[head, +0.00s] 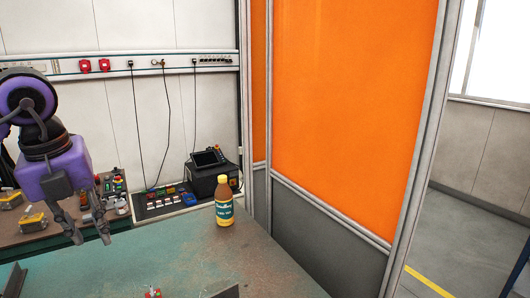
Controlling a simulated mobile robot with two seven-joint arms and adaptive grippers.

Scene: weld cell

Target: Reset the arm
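My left arm comes in from the left edge, purple and black. Its gripper (91,239) hangs downward over the left side of the green worktable (190,254). The two dark fingers are spread apart with nothing between them. My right gripper is not in the head view.
A control panel with buttons (163,202) and a black box with a screen (210,178) are behind. Dark metal pieces (226,292) lie at the front. An orange screen (352,100) borders the right.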

